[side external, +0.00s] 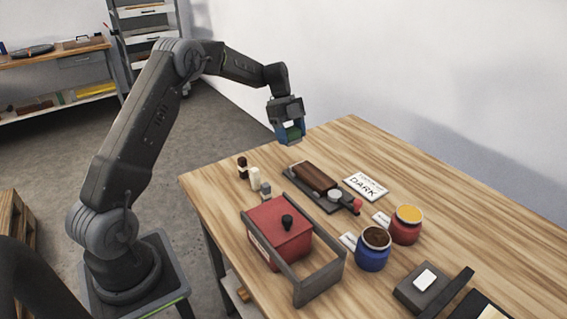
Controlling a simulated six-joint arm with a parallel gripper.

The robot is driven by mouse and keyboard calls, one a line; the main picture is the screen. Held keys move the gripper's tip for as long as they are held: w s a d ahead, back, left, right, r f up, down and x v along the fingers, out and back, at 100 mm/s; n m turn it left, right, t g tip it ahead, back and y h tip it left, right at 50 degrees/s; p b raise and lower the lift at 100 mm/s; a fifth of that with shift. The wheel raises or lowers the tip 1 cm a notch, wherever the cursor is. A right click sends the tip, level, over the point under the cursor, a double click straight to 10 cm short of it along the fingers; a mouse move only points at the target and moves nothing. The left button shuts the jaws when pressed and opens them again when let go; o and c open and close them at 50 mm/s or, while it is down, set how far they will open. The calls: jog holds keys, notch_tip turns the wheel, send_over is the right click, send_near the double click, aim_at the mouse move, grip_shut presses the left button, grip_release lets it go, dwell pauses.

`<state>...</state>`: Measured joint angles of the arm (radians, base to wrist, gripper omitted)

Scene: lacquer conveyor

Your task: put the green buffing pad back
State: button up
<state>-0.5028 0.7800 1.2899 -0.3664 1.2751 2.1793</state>
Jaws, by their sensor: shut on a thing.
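The green buffing pad (293,132) is between the fingers of my gripper (290,139), which is shut on it. The gripper hangs above the far left part of the wooden table (340,135), pointing down, with the pad clear of the tabletop. The fingers hide part of the pad. Below and left of the gripper stand a dark brown and white piece (242,168), a cream piece (254,178) and a grey piece (265,190) in a row. I cannot tell which spot belongs to the green pad.
A dark tray (331,206) holds a brown block (314,178), beside a "DARK" card (365,187). Nearer stand a red box (279,236) in a grey frame (320,284), a blue jar (372,257), a red jar (405,229) and a grey block (416,294). The far right tabletop is clear.

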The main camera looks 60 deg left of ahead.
jog(key=s+a+n+t, duration=0.2)
jog(key=s+a+n, duration=0.2)
jog(key=s+a, duration=0.85)
send_over(275, 163)
jog(key=a, duration=0.1)
notch_tip(275, 163, down, 7)
jog(key=shift+s+a+f, duration=0.1)
jog(key=shift+s+f, duration=0.05)
jog(key=shift+f, duration=2.05)
jog(key=shift+g+y, duration=0.3)
jog(key=shift+f, duration=0.2)
jog(key=o, duration=0.9)
jog(key=shift+r, duration=0.1)
